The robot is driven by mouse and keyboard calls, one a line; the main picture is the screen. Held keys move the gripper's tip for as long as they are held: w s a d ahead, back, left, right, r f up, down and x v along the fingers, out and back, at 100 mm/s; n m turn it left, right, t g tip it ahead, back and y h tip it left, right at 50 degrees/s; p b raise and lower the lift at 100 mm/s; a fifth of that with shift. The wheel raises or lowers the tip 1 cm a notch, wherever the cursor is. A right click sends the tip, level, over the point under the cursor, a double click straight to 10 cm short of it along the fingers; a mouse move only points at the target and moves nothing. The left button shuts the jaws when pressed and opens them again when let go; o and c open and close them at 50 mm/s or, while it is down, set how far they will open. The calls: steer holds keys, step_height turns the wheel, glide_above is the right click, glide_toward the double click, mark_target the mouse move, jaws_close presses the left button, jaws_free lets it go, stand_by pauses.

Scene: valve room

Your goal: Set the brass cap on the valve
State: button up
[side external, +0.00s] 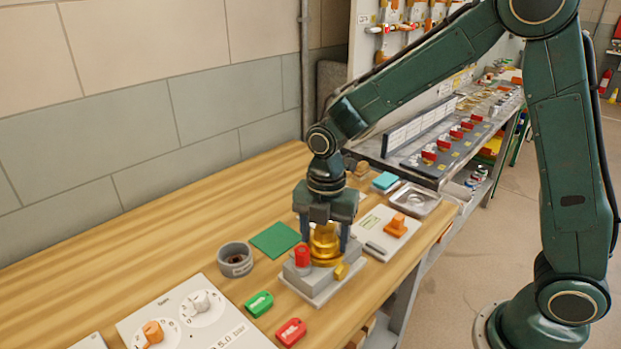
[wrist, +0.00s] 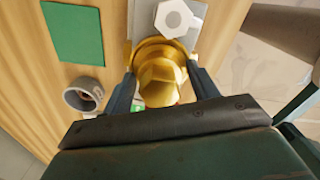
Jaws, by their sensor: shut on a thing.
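The brass cap (side external: 325,240) is a gold, stepped piece with a hexagonal top. My gripper (side external: 325,232) points down and is shut on it, one finger on each side. In the wrist view the brass cap (wrist: 160,72) sits between the fingers of my gripper (wrist: 163,88). The cap is directly over the grey valve block (side external: 312,280), upright as far as I can see. Its lower edge looks at or very close to the top of the block; I cannot tell whether it is fully seated. The valve opening is hidden under the cap.
A red knob (side external: 302,255) stands close beside the cap on the block. A grey round cup (side external: 235,259), a green mat (side external: 275,239), a green piece (side external: 259,304) and a red piece (side external: 291,332) lie to the left and front. A metal tray (side external: 417,200) is behind right.

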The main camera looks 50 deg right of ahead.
stand_by(0.9)
steer(key=o, duration=1.2)
steer(key=shift+r, duration=0.15)
steer(key=shift+r, duration=3.8)
